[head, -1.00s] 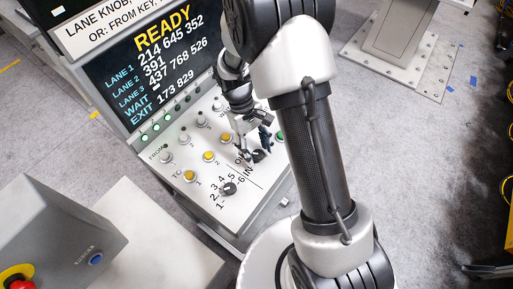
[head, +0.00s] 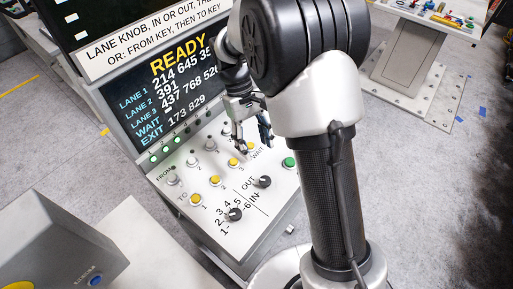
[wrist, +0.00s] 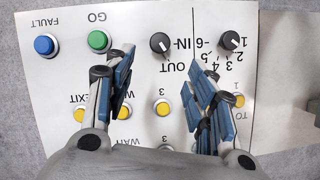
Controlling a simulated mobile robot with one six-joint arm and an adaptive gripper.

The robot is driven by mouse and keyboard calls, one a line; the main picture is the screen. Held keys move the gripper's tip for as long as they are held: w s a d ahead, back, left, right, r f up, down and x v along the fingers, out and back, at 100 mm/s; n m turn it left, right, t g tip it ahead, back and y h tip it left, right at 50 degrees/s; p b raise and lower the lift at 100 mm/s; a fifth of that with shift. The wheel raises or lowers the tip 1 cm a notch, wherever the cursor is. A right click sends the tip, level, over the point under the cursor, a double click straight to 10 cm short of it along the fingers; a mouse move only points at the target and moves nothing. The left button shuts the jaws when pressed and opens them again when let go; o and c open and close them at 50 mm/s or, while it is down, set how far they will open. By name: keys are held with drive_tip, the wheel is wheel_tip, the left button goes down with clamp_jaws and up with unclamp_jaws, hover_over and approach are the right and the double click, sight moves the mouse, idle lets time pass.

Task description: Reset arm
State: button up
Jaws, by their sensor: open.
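My gripper (head: 250,142) is open and empty above the sloped white control panel (head: 187,226), near the yellow keys by the WAIT label. In the wrist view my gripper (wrist: 158,90) shows its two blue-padded fingers spread wide, with the panel below them. The OUT/IN knob (head: 264,181) and the numbered lane knob (head: 235,214) stand on the panel, apart from the fingers. The green GO button (head: 289,162) is to the right of the fingers. The blue FAULT button (wrist: 45,44) shows in the wrist view. The screen (head: 165,90) reads READY.
A grey box (head: 45,235) with a blue button stands at the lower left. A pedestal table (head: 408,50) with small coloured items is at the upper right. Grey floor lies open between them and the panel.

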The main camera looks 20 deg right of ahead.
idle(0.4)
drive_tip(key=s+d+r+m+t+y+b, duration=0.15)
drive_tip(key=s+r+t+b, duration=0.3)
drive_tip(key=s+r, duration=0.45)
drive_tip(key=s+m+t+b, duration=0.2)
drive_tip(key=s+t, duration=0.2)
drive_tip(key=s, duration=0.7)
drive_tip(key=shift+s+d+f+t, duration=0.15)
drive_tip(key=shift+d+f+t, duration=0.2)
drive_tip(key=shift+f, duration=0.1)
drive_tip(key=shift+m, duration=0.25)
